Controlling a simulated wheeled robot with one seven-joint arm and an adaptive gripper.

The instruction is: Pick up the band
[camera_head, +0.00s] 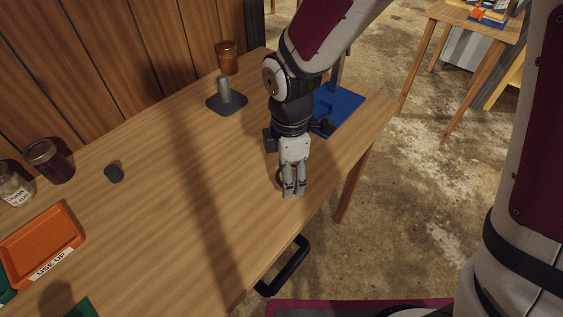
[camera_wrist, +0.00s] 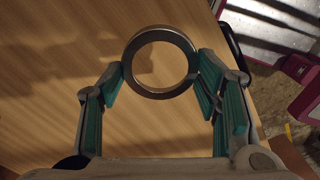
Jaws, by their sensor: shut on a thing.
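The band is a thin grey metal ring (camera_wrist: 160,29) in the wrist view, open in the middle with the wood table showing through. My gripper (camera_wrist: 160,64) has one green-padded finger against each side of the ring and is shut on it. In the head view my gripper (camera_head: 293,192) points down over the right part of the table, near its front edge. The band is mostly hidden there by the fingers. I cannot tell whether the band is clear of the tabletop.
The wooden table (camera_head: 165,215) is bare around my gripper. A blue stand (camera_head: 345,104) is behind it, with a dark-based grey post (camera_head: 224,88) and amber jar (camera_head: 227,57) farther back.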

